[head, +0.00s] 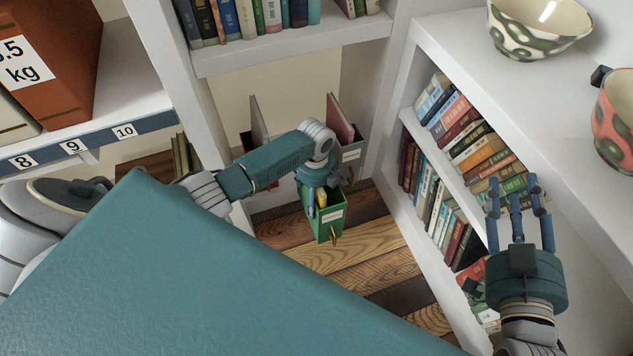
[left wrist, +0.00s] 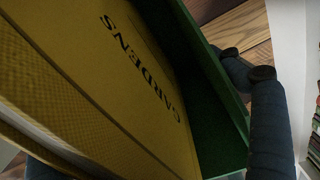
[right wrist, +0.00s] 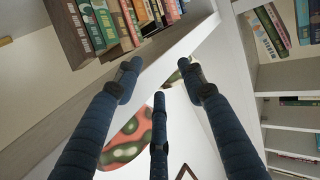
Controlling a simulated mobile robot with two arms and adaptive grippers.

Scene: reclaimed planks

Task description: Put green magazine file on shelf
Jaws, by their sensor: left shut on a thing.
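The green magazine file (head: 327,222) hangs low in the head view, above the plank floor, with yellow contents showing at its top. My left gripper (head: 318,195) is shut on it from above. In the left wrist view the file's green wall (left wrist: 222,110) is close up, beside a yellow book marked GARDENS (left wrist: 110,85). A dark finger lies along the green wall. The white shelf unit (head: 270,52) stands behind, with an open bay that holds grey magazine files. My right gripper (head: 517,205) is open and empty in front of the right bookcase.
Grey magazine files (head: 350,150) stand in the bay behind my left gripper. Patterned bowls (head: 540,22) sit on top of the right bookcase (head: 455,50). A numbered shelf (head: 100,135) with a brown box (head: 60,50) is at left. Plank floor (head: 350,255) is clear below the file.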

